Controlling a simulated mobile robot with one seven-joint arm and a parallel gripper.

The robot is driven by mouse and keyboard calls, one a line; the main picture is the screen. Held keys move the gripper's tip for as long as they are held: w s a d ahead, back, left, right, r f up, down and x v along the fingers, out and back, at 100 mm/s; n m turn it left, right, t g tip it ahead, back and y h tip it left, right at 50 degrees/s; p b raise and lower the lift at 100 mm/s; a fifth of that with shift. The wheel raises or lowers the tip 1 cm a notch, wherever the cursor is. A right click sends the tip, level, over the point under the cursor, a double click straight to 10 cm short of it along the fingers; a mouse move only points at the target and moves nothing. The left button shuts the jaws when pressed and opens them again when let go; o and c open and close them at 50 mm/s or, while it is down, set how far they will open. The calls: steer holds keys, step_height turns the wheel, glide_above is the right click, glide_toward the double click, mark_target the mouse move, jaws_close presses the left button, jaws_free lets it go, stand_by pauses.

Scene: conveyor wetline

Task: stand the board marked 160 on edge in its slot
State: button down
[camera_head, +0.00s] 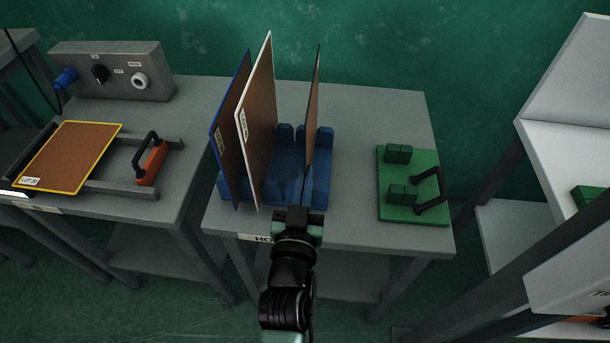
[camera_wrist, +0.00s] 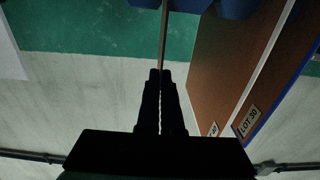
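A thin brown board with a dark edge (camera_head: 312,105) stands upright, nearly edge-on, over the right part of the blue slotted rack (camera_head: 320,196). No marking on it is readable, so I cannot confirm 160. In the wrist view its narrow edge (camera_wrist: 166,35) runs up from between my fingertips. My gripper (camera_head: 298,212) is at the rack's front, shut on this board at its near edge. My gripper's dark fingers (camera_wrist: 161,85) are close together in the wrist view. I cannot tell whether the board's bottom is fully seated in a slot.
A white-edged board (camera_head: 262,125) and a blue-edged LOT 30 board (camera_head: 230,130) stand in the rack's left. A yellow-edged LOT 20 board (camera_head: 72,155) lies on the left table's fixture, near an orange handle (camera_head: 152,162). A green handled block (camera_head: 398,208) is right of the rack.

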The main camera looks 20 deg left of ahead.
steer(key=c, duration=1.3)
jaws_free()
steer(key=shift+v, duration=2.3)
steer(key=shift+o, duration=0.2)
steer(key=o, duration=0.5)
steer(key=shift+f, duration=0.15)
